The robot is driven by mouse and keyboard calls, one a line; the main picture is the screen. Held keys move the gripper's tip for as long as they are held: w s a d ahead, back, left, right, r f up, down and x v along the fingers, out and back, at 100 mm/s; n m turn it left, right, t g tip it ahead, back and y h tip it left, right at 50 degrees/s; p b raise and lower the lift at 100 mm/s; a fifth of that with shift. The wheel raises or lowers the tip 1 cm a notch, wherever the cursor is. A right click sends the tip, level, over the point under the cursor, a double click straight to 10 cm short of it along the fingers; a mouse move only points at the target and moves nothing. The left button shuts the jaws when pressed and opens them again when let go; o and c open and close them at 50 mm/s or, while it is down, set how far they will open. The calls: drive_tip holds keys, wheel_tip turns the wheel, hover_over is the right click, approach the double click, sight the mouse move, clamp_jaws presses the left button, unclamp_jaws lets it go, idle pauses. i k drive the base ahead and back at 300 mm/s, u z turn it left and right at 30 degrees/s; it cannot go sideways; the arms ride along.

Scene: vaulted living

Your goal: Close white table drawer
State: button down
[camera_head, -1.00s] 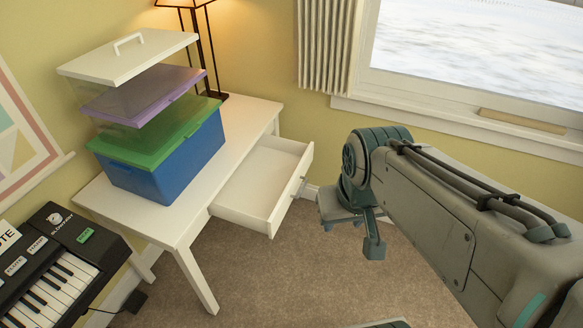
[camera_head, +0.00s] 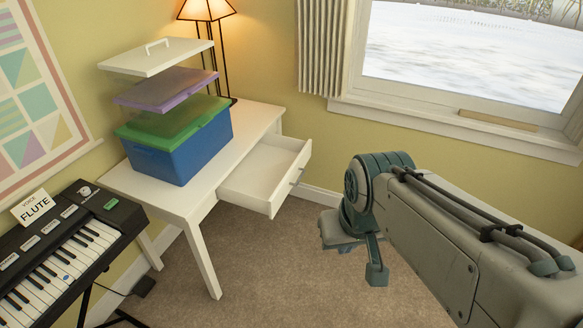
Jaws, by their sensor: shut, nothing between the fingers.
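The white table (camera_head: 208,199) stands against the wall left of centre. Its drawer (camera_head: 265,176) is pulled well out toward the right and looks empty inside. A small handle (camera_head: 298,177) is on the drawer's front face. My gripper (camera_head: 376,272) is right of the drawer, apart from it, over the carpet. It points downward, and its fingers are partly hidden behind my wrist. It is shut and holds nothing.
A blue box with a green lid (camera_head: 178,143), a purple lid (camera_head: 166,90) and a white lid (camera_head: 157,58) are stacked on the table. A lamp (camera_head: 207,12) stands behind them. A keyboard (camera_head: 62,250) is at the left. Carpet between drawer and gripper is clear.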

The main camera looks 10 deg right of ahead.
sight(261, 181)
drive_tip(key=u, duration=0.35)
drive_tip(key=i, duration=1.3)
drive_tip(key=z, duration=0.8)
